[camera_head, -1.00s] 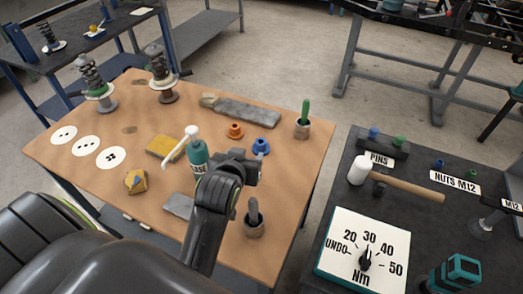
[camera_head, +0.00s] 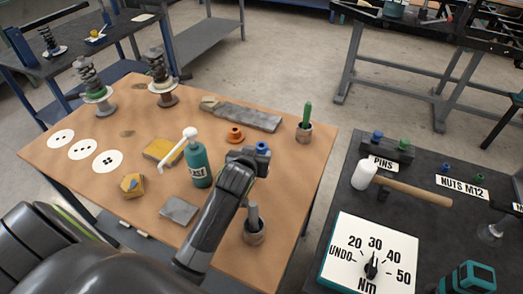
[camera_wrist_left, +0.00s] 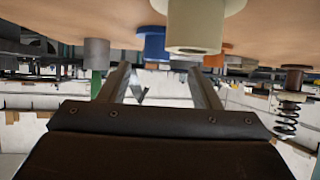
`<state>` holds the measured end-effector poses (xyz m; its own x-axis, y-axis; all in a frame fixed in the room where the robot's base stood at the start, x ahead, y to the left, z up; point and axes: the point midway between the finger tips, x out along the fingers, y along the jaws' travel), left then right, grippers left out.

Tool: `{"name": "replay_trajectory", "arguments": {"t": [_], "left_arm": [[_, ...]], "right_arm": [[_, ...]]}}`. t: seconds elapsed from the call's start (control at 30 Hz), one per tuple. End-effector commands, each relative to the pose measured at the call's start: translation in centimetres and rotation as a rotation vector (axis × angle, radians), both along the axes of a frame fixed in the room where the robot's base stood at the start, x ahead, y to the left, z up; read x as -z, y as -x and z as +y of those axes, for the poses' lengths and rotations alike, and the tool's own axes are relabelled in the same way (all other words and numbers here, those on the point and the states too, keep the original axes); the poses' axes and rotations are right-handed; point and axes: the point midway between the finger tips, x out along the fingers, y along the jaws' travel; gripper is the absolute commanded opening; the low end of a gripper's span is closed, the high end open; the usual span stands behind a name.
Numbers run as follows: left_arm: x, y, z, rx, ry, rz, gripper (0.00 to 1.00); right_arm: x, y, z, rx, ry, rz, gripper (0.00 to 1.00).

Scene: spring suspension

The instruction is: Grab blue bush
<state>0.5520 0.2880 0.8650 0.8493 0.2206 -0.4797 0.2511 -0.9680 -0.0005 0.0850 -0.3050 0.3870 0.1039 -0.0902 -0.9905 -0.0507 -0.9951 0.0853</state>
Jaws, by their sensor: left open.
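The blue bush (camera_head: 262,147) stands on the tan table, partly hidden by my left gripper. My left gripper (camera_head: 250,156) is right beside it on the near side, low over the table. In the left wrist view, where the table appears at the top, the blue bush (camera_wrist_left: 155,44) lies just beyond the open fingers (camera_wrist_left: 158,72). The fingers are apart with nothing between them, and I cannot tell whether they touch the bush. My right gripper is not in view.
A teal bottle (camera_head: 200,168) stands left of my gripper, and a grey cup (camera_head: 254,233) stands nearer. An orange bush (camera_head: 235,135) is close behind. A cup with a green handle (camera_head: 304,131) is to the right. A cream cylinder (camera_wrist_left: 195,30) is close in the wrist view.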

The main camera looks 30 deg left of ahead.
Motion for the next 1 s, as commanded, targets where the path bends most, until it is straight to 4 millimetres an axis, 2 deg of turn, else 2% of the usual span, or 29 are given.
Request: {"name": "replay_trajectory", "arguments": {"t": [0.1, 0.37, 0.7, 1.0], "left_arm": [[0.7, -1.2, 0.3, 0.000, -0.001, 0.001, 0.57], [1.1, -2.4, 0.5, 0.000, 0.000, 0.000, 0.57], [2.8, -5.8, 1.1, 0.001, -0.002, 0.000, 0.57], [3.1, -6.4, 1.2, 0.001, 0.000, -0.001, 0.57]], "right_arm": [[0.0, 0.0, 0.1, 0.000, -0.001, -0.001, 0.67], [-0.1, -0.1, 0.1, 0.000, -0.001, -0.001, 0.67], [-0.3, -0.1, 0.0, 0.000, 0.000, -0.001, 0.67], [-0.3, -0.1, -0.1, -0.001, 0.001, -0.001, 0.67]]}}
